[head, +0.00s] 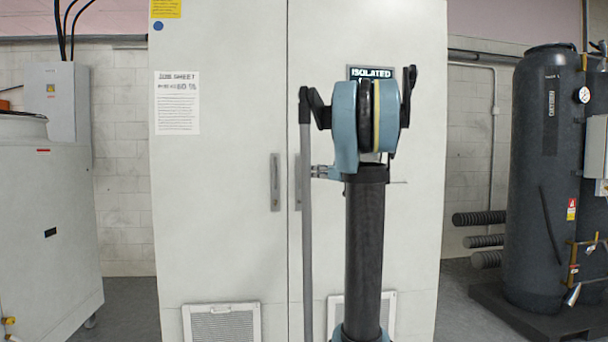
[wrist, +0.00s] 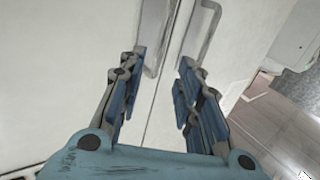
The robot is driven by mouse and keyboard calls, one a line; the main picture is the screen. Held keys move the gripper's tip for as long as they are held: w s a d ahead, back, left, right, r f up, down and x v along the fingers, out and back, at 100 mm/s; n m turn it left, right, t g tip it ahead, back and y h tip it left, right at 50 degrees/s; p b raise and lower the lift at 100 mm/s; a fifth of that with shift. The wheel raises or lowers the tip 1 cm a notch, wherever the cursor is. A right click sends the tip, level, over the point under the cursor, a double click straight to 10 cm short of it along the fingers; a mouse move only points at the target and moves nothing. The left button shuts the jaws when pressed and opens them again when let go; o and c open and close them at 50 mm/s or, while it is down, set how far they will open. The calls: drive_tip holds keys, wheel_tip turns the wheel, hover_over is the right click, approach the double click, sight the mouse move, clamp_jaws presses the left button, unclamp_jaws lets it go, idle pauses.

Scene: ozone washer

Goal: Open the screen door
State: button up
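A tall white cabinet with two doors fills the middle of the head view, with a left door (head: 220,215) and a right door (head: 325,60). Each door has an upright bar handle beside the centre seam. The left handle (head: 275,182) is in clear view; the right handle (head: 298,182) is partly hidden by my arm. Both doors look shut. In the wrist view my gripper (wrist: 162,62) is open and empty, facing the doors. One handle (wrist: 160,40) lies ahead of the left finger and another handle (wrist: 212,22) ahead of the right finger. I cannot tell whether either touches. My arm hides the gripper in the head view.
Both doors have vents low down, a left vent (head: 221,323) and a right vent (head: 386,312). A white machine (head: 45,220) stands at the left and a dark tank (head: 535,180) at the right. Grey floor (head: 130,305) shows on both sides of the cabinet.

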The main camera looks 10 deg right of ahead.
hover_over(301, 188)
drive_tip(key=shift+w, duration=0.45)
drive_tip(key=shift+c, duration=0.2)
